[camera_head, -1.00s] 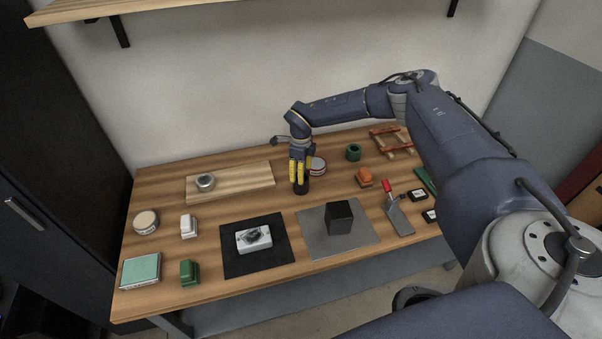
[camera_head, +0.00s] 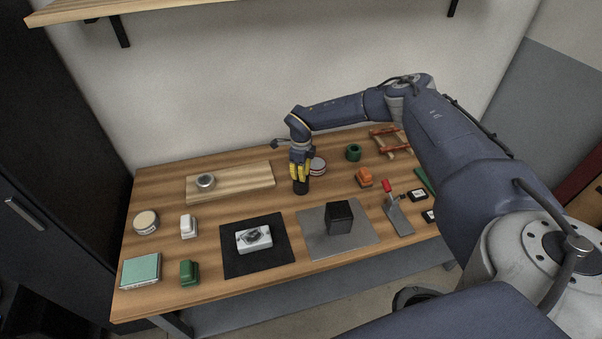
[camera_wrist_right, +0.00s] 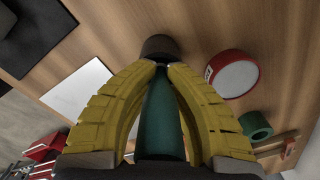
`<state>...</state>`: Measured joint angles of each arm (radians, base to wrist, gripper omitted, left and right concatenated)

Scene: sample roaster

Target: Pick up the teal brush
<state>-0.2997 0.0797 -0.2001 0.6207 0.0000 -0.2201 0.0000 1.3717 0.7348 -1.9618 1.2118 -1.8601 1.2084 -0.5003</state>
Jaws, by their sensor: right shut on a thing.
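The teal brush (camera_wrist_right: 158,120) shows in the right wrist view as a tapered teal handle between my yellow fingers. A dark round end (camera_wrist_right: 158,47) lies just beyond the fingertips; in the head view it is a short dark cylinder (camera_head: 301,187) on the table. My right gripper (camera_head: 300,176) points down over it at the back middle of the table. Its fingertips (camera_wrist_right: 160,66) are shut around the narrow part of the handle. In the head view the fingers hide most of the handle. My left gripper is not in view.
A red-rimmed round tin (camera_head: 318,166) stands close right of the gripper. A green ring (camera_head: 354,152), an orange block (camera_head: 364,177) and a reddish wooden rack (camera_head: 389,133) lie farther right. A wooden board (camera_head: 235,184) is left; a black block (camera_head: 340,217) sits in front.

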